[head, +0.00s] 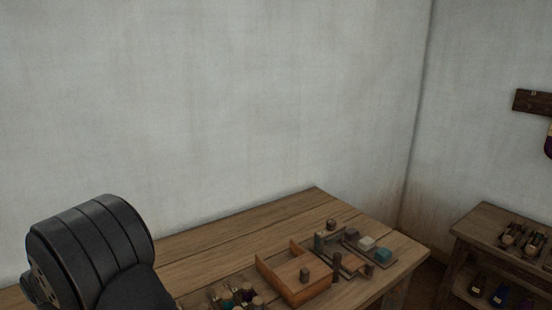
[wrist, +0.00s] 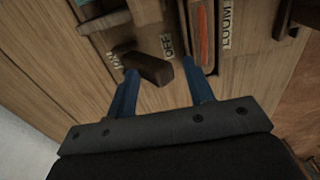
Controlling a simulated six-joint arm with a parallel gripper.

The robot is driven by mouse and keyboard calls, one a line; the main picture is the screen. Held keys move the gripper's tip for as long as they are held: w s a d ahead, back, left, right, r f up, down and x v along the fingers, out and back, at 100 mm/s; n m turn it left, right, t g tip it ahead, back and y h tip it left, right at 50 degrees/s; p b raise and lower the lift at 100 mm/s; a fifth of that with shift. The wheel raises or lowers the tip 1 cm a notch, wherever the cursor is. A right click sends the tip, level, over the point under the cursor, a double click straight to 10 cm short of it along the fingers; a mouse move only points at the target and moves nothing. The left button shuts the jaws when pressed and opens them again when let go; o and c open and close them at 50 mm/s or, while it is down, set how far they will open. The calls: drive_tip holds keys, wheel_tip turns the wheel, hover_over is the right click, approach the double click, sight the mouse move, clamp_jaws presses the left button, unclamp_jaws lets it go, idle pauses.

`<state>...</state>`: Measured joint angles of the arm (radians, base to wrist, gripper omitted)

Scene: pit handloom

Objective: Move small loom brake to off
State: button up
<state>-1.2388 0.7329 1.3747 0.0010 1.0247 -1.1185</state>
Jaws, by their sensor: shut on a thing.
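In the wrist view, a dark brown wooden lever (wrist: 150,68), seemingly the small loom brake, lies between the two blue fingers of my gripper (wrist: 160,67). My gripper is shut on it. The lever sits at a slant, with one end near the left fingertip. A pale label reading OFF (wrist: 167,45) is just beyond it. Another pale label (wrist: 115,61) beside the left finger is partly hidden and hard to read. My gripper does not show in the head view, so the lever's exact setting cannot be told there.
A label reading LOOM (wrist: 226,23) stands beside an orange-red strip (wrist: 203,35) right of the fingers. In the head view, the wooden table (head: 220,237) carries an open wooden box (head: 310,291) and several small blocks. A side shelf (head: 484,218) stands at right.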

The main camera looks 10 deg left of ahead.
drive_tip(key=shift+s+d+f, duration=0.2)
drive_tip(key=shift+d+f, duration=0.1)
drive_tip(key=shift+f, duration=0.15)
drive_tip(key=shift+o, duration=0.8)
drive_tip(key=shift+r, duration=0.1)
drive_tip(key=shift+w+a+r, duration=0.1)
drive_tip(key=shift+r, duration=1.6)
drive_tip(key=shift+w+a+r, duration=0.1)
drive_tip(key=shift+r, duration=1.6)
drive_tip(key=shift+f, duration=2.95)
